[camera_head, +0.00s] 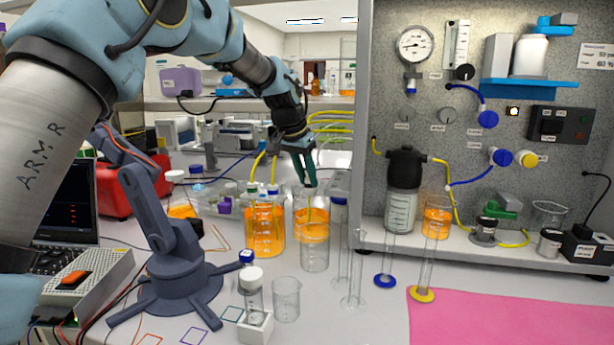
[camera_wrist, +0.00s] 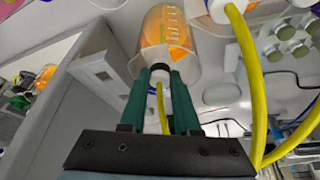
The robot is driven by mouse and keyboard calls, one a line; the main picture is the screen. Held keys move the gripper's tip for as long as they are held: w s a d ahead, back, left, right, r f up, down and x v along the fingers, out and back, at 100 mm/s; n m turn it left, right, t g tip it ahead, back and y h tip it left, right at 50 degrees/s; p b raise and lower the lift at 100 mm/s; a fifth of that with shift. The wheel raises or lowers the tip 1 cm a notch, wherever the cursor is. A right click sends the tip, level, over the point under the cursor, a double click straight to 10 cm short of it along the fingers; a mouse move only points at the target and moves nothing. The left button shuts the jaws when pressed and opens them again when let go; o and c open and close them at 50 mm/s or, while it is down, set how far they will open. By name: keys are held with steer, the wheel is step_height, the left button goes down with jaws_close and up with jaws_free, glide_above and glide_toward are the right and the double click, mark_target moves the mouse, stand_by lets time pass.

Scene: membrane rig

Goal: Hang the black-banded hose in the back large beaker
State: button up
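My gripper (camera_head: 311,184) is over the large beakers in the head view, its green fingers pointing down. In the wrist view my gripper (camera_wrist: 161,72) is closed around the black-banded hose (camera_wrist: 161,108). The hose is yellow, with a black band and a pale piece between the fingertips. A large beaker (camera_head: 311,226) with orange liquid stands below the fingers. It also shows beyond the fingertips in the wrist view (camera_wrist: 167,35). A clear beaker outline (camera_head: 315,262) overlaps it in front. Whether the hose end is inside the rim or just above it cannot be told.
Tall clear cylinders (camera_head: 355,280) stand to the right, near the rig panel (camera_head: 400,90). A small empty beaker (camera_head: 286,300) and a capped vial (camera_head: 251,290) are in front. Another yellow hose (camera_wrist: 254,70) passes right of the fingers.

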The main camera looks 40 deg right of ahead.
steer(key=o, duration=0.5)
steer(key=b+v, duration=0.2)
steer(key=v, duration=0.8)
steer(key=shift+a+r, duration=0.1)
steer(key=shift+r, duration=0.3)
